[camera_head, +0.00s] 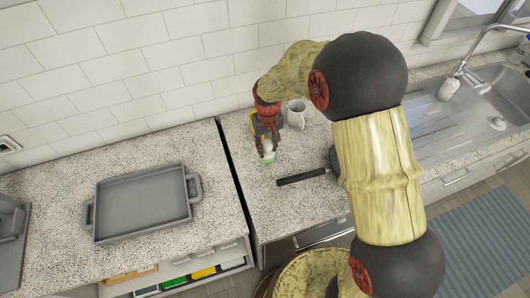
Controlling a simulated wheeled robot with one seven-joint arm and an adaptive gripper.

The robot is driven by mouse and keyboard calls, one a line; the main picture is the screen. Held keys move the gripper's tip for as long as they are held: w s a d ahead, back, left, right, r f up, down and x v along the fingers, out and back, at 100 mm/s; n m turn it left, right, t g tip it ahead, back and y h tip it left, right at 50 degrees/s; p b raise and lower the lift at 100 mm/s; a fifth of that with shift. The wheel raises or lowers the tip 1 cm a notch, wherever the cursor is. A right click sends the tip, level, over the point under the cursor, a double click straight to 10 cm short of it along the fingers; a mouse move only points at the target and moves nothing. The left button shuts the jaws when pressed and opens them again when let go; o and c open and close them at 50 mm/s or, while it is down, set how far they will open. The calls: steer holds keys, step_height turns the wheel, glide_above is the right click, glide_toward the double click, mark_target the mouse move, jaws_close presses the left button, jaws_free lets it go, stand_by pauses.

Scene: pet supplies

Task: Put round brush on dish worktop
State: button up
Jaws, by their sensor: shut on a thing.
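My gripper (267,139) points down over the left end of the right-hand speckled worktop (297,215), near the gap between the two counters. It is shut on a small white and green thing (267,156), which appears to be the round brush. Only its lower part shows below the fingers; the rest is hidden by my gripper. I cannot tell whether it touches the worktop or hangs just above it.
A white mug (296,114) stands just right of my gripper. A dark pan handle (303,177) lies in front, its pan mostly hidden behind my arm. A grey tray (142,205) sits on the left counter (60,190). The sink (500,95) is far right.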

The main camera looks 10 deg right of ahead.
steer(key=shift+w+a+f, duration=0.2)
steer(key=shift+a+f, duration=0.05)
steer(key=shift+f, duration=0.2)
steer(key=shift+w+a+f, duration=0.1)
steer(key=shift+f, duration=1.55)
steer(key=shift+f, duration=0.1)
steer(key=o, duration=1.1)
step_height(320, 180, up, 12)
steer(key=shift+r+p, duration=0.2)
steer(key=shift+p, duration=0.15)
